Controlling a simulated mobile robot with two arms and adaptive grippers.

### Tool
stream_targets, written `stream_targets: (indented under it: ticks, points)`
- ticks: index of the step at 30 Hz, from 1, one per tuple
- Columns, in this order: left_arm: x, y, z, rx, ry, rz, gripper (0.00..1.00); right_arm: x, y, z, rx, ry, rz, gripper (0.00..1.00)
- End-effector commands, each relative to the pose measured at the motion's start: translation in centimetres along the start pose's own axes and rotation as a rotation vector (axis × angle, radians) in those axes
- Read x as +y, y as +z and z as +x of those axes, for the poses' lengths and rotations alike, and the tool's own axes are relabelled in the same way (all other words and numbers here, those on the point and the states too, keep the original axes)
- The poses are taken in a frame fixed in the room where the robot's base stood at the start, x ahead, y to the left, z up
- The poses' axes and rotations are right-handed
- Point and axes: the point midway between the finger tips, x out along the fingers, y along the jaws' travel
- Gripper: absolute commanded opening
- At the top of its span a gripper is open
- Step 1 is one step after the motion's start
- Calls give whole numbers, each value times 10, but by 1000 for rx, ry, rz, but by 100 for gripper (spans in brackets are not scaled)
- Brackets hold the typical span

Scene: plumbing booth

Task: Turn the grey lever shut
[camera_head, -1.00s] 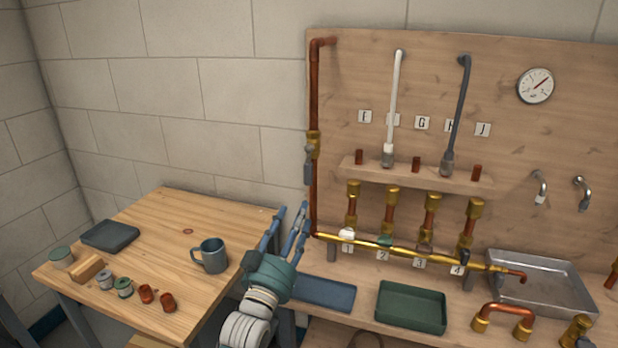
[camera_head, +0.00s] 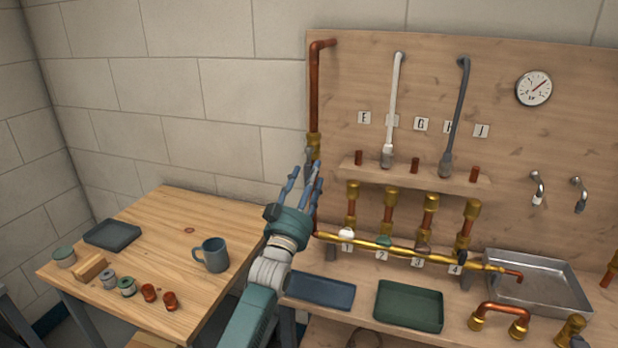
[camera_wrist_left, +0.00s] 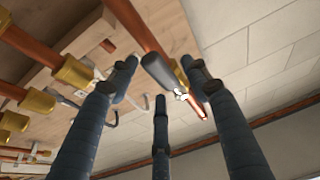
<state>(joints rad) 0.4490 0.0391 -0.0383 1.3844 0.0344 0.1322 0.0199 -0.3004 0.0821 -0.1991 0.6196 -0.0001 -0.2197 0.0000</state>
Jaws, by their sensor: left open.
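The grey lever (camera_wrist_left: 160,69) sits on a brass valve body (camera_wrist_left: 181,74) on the upright copper pipe (camera_head: 314,85) at the board's left edge. In the wrist view it lies roughly along the pipe and shows between my finger ends. In the head view my left gripper (camera_head: 304,174) is at the pipe just below the brass valve, fingers pointing up, and hides much of the lever. My left gripper is open, with fingers on both sides of the lever; I cannot tell whether any finger touches it. My right gripper is out of view.
A brass manifold (camera_head: 376,243) with several small valves runs along the board to the right. A blue tray (camera_head: 320,292) and green tray (camera_head: 409,307) lie below. A wooden table (camera_head: 165,222) with a mug (camera_head: 213,255) stands left. Bare wall lies left of the pipe.

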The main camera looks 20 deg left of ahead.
Motion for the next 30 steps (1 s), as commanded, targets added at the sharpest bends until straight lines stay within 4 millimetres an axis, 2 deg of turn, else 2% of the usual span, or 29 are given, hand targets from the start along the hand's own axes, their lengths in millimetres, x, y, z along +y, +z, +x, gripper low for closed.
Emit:
stream_targets:
  ticks: [5, 12, 23, 30]
  points:
    - [0, 0, 0, 0, 0, 0, 48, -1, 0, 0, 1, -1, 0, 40]
    - [0, 0, 0, -1, 0, 0, 0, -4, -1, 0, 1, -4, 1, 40]
    - [-2, 1, -1, -1, 11, 26, 0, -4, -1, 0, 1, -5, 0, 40]
    - [-11, 1, -1, -1, 58, 141, 0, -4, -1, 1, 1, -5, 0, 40]
